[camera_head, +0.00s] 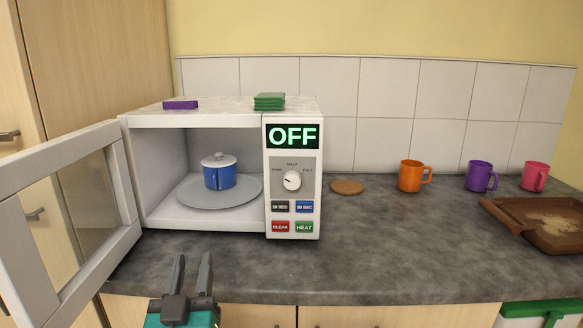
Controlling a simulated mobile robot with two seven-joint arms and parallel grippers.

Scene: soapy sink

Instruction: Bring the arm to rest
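My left gripper (192,276) shows at the bottom left of the head view, in front of the counter edge and below the microwave. Its two dark fingers point up and stand apart, with nothing between them. The white microwave (292,221) stands on the counter with its door (68,215) swung open to the left. A blue pot (220,178) with a white lid sits on the round plate (190,195) inside. The microwave's display (293,136) reads OFF. My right gripper is not in view.
A purple item (181,104) and a green stack (269,101) lie on the microwave. A round coaster (346,187), orange mug (411,176), purple mug (480,176), pink mug (535,176) and brown tray (506,216) are to the right. The grey counter (400,250) is clear in front.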

